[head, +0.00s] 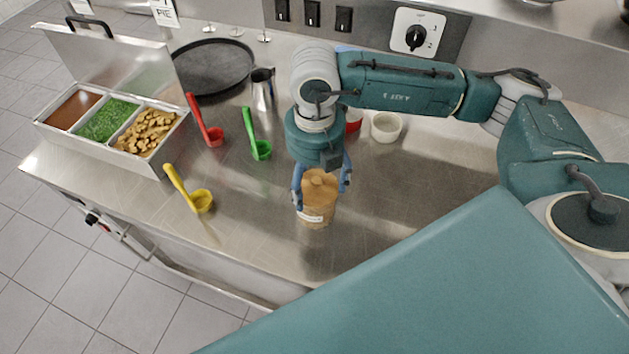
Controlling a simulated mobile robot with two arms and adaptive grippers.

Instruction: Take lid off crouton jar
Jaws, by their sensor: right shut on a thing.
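The crouton jar (322,208) stands upright on the steel counter in the head view, with a pale label low on its front. Its tan, wood-coloured lid (319,183) is on top of the jar or very close above it; I see no clear gap. My right gripper (321,186) comes down from above with one blue finger on each side of the lid, shut on it. The gripper's palm hides the far part of the lid. My left gripper is not in view.
Yellow (201,201), red (214,136) and green (261,150) ladles lie left of the jar. A topping bin (143,165) with three compartments stands at far left. A metal pitcher (262,94), black round tray (214,68) and white ramekin (386,127) are behind. Counter right of the jar is clear.

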